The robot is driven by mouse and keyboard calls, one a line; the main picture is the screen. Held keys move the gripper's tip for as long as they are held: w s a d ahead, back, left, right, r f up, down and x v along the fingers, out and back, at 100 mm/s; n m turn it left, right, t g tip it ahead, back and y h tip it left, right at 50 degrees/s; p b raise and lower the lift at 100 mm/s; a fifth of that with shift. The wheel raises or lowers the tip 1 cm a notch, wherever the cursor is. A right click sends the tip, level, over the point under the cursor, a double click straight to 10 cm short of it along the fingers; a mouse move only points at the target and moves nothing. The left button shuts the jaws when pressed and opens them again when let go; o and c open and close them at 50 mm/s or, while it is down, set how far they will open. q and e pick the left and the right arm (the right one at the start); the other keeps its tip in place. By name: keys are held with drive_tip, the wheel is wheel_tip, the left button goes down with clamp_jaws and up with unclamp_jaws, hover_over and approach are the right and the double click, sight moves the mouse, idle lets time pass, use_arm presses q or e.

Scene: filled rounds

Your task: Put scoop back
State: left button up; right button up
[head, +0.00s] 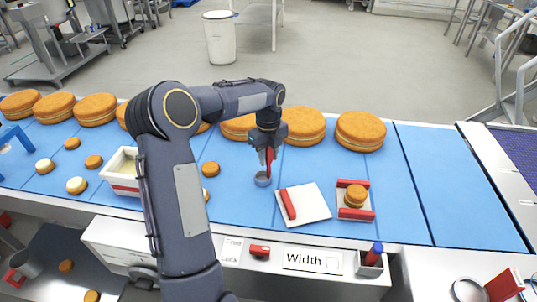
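My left arm rises from the bottom and reaches over the blue belt. My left gripper (268,146) points down and looks shut on the red upright handle of the scoop (263,181). The scoop's small grey bowl hangs below, close to the belt; I cannot tell whether it touches. A white tub (111,187) with a red stripe and pale filling stands to the left, partly hidden behind my arm. My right gripper is not in view.
A white board (312,205) with a red bar-shaped piece (288,204) lies right of the scoop. Beside it, a small round cake (355,196) sits between red blocks. Large filled rounds (360,130) line the far side. The belt at right (440,185) is clear.

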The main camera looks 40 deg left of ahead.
use_arm(q)
drive_tip(key=shift+o, duration=0.7)
wheel_tip(320, 180, up, 12)
drive_tip(key=shift+r, duration=0.25)
drive_tip(key=s+d+r+n+t, duration=0.2)
drive_tip(key=s+d+r+n, duration=0.1)
drive_tip(key=s+d+n, duration=0.8)
drive_tip(key=s+d+f+n+t+h, duration=0.1)
drive_tip(key=s+d+f+n+h, duration=0.1)
drive_tip(key=s+d+f+n, duration=0.2)
drive_tip(key=s+d+f+n+t+h, duration=0.1)
drive_tip(key=s+d+f+n, duration=0.3)
drive_tip(key=s+n, duration=0.4)
drive_tip(key=s+t, duration=0.1)
drive_tip(key=s, duration=0.3)
drive_tip(key=shift+d+t+h, duration=0.25)
drive_tip(key=shift+t+h, duration=0.05)
drive_tip(key=shift+h, duration=0.1)
